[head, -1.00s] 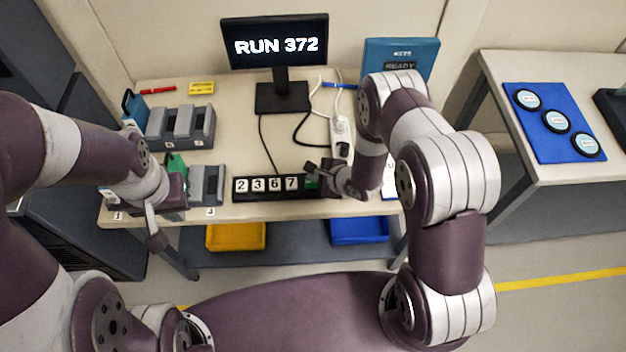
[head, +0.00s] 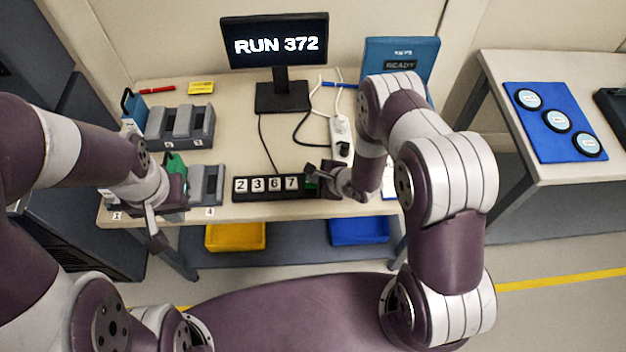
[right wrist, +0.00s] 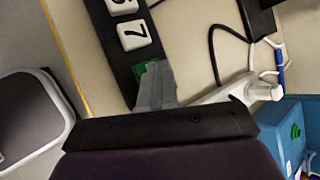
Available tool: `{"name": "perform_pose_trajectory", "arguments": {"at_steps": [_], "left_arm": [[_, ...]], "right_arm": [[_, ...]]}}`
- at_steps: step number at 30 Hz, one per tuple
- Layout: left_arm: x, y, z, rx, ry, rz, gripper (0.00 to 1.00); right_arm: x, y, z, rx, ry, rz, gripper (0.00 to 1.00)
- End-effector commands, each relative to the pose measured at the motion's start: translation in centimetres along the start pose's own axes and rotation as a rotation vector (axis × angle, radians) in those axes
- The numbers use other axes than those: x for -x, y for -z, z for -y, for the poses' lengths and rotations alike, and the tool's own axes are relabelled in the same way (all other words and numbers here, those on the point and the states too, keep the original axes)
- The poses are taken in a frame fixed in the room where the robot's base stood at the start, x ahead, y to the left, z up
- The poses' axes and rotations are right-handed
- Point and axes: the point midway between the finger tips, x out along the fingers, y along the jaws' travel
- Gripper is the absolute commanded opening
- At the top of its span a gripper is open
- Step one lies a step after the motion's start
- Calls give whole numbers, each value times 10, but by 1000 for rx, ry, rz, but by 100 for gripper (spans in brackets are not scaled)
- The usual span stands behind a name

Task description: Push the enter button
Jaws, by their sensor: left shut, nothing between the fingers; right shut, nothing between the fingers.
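The black key strip (head: 240,196) lies along the table's front edge, with white keys marked 2, 3, 6 and 7. The green enter button (head: 311,183) is at its right end, partly hidden by my right gripper (head: 318,176). In the right wrist view the green button (right wrist: 139,71) shows at the tips of my shut, empty right gripper (right wrist: 153,72), beside the 7 key (right wrist: 133,35). The fingertips overlap the button; I cannot tell whether they press it. My left gripper (head: 172,190) is shut and empty at the left of the table, beside a green piece (head: 175,164).
A monitor (head: 277,44) reading RUN 372 stands behind the strip. A power strip (head: 341,138) with cables lies behind my right gripper. Grey slotted holders (head: 205,184) stand at the left. A blue box (head: 400,52) reading READY stands at the back right. Bare tabletop (head: 235,130) lies between.

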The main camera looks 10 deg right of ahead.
Motion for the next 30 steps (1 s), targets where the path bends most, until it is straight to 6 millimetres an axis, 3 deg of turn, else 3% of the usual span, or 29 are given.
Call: {"name": "perform_pose_trajectory", "arguments": {"at_steps": [17,30], "left_arm": [[-6,-1,0,0,0,0,0],[2,0,0,0,0,0,0]], "right_arm": [[-5,4,-4,0,0,0,0],[1,0,0,0,0,0,0]]}}
